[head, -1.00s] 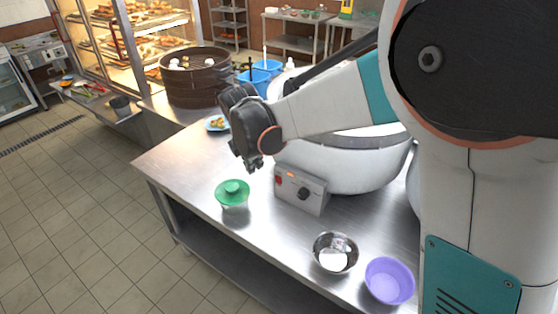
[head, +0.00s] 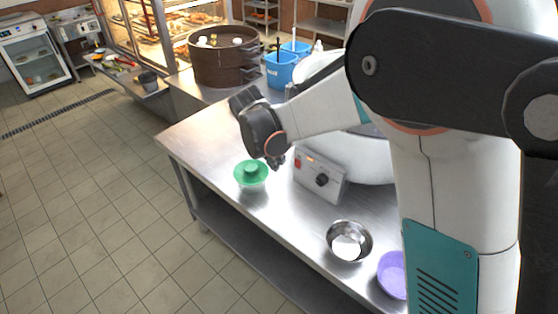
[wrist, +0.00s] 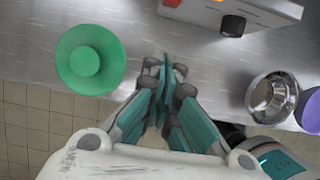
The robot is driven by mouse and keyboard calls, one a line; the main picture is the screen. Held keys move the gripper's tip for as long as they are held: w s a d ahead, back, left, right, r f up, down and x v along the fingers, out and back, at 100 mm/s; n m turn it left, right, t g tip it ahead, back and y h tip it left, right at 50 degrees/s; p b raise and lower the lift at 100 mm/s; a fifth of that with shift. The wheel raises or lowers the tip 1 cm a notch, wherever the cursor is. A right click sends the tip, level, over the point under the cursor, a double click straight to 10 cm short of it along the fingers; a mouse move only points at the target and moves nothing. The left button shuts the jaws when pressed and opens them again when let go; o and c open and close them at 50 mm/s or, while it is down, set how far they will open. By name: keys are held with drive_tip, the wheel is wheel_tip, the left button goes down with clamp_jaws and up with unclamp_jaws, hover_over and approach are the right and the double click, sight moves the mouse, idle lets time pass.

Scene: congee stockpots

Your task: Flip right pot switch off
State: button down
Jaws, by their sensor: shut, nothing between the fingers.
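A grey control box (head: 335,187) with a red switch (head: 298,162) and a black knob (head: 321,180) sits on the steel table in front of a big pale pot (head: 372,165). My arm hides much of the pot; I cannot tell whether it is the right one. In the wrist view the box (wrist: 265,8) is at the top, with the red switch (wrist: 175,3) cut by the edge. My gripper (head: 275,162) is just left of the switch in the head view. In the wrist view my gripper (wrist: 167,62) is shut and empty, below the box and apart from it.
A steel bowl (head: 349,241) and a purple bowl (head: 392,274) stand near the front edge. A brown steamer (head: 222,62) and blue containers (head: 280,68) are behind. The floor at left is clear.

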sight(297, 164)
drive_tip(key=w+d+f+b, duration=0.3)
drive_tip(key=w+d+f, duration=0.1)
drive_tip(key=w+f, duration=0.1)
drive_tip(key=shift+w+f, duration=0.15)
drive_tip(key=shift+f, duration=0.55)
drive_tip(key=shift+w+d+r, duration=0.15)
drive_tip(key=shift+w+d, duration=0.15)
drive_tip(key=shift+r, duration=0.15)
drive_tip(key=shift+r+p, duration=0.55)
drive_tip(key=shift+r, duration=0.15)
